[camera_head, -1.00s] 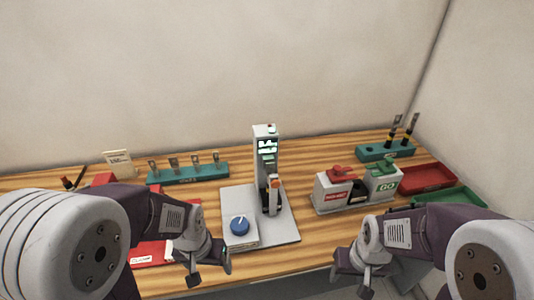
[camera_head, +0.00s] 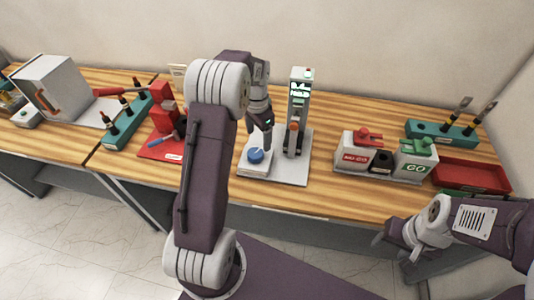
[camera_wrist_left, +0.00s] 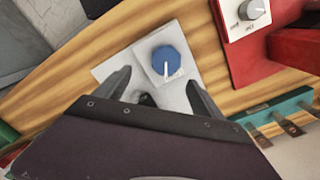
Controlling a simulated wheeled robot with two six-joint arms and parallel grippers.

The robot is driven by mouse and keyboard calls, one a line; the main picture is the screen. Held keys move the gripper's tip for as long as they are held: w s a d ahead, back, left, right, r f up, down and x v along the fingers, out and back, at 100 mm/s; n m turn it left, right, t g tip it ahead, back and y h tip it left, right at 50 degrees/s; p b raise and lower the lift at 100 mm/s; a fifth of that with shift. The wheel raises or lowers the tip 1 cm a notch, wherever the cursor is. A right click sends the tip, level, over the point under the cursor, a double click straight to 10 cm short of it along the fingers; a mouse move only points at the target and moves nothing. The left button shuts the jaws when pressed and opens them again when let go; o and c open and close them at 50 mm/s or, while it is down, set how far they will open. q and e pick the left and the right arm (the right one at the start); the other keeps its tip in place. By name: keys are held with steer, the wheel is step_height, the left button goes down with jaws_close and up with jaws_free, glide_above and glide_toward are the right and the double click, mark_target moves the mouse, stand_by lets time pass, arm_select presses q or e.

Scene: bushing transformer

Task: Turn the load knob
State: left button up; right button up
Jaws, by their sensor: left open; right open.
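The blue load knob (camera_head: 256,156) sits on a white box at the front left of the grey tester base (camera_head: 294,172). It also shows in the left wrist view (camera_wrist_left: 167,62), with a white pointer line on its face. My left gripper (camera_head: 262,138) is above and just behind the knob, pointing down. In the left wrist view the open left gripper (camera_wrist_left: 162,92) has its fingers apart, with the knob beyond the tips and nothing between them. My right gripper (camera_head: 390,248) is open and empty in front of the table's right part.
The tester column (camera_head: 299,110) with a lit display stands right of the knob. A red station (camera_head: 163,110) with a grey dial (camera_wrist_left: 254,9) is to the left. White bins with red and green tops (camera_head: 384,155) and a red tray (camera_head: 472,174) are on the right.

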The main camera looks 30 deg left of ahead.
mark_target(256, 153)
arm_select(q)
steer(key=shift+s+a+f, duration=0.1)
steer(key=shift+a+f, duration=0.15)
steer(key=shift+a, duration=0.3)
steer(key=shift+s+a+f, duration=0.1)
steer(key=shift+a+f, duration=0.1)
steer(key=shift+a, duration=0.35)
steer(key=f, duration=0.3)
steer(key=d+f+p, duration=0.1)
steer(key=f, duration=0.2)
steer(key=shift+d, duration=0.2)
steer(key=shift+w+a+f+p, duration=0.1)
steer(key=shift+a+f+p, duration=0.1)
steer(key=shift+f, duration=0.3)
steer(key=shift+a+f+p, duration=0.1)
steer(key=shift+f+p, duration=0.1)
steer(key=shift+f, duration=0.3)
steer(key=shift+a+f, duration=0.15)
steer(key=shift+f, duration=0.05)
arm_select(e)
steer(key=shift+s+a+r, duration=0.1)
steer(key=shift+a+r, duration=0.25)
steer(key=shift+r, duration=0.2)
steer(key=shift+a+r, duration=0.3)
steer(key=shift+r, duration=0.2)
arm_select(q)
steer(key=shift+d, duration=0.2)
steer(key=c, duration=1.4)
arm_select(e)
steer(key=shift+d, duration=0.1)
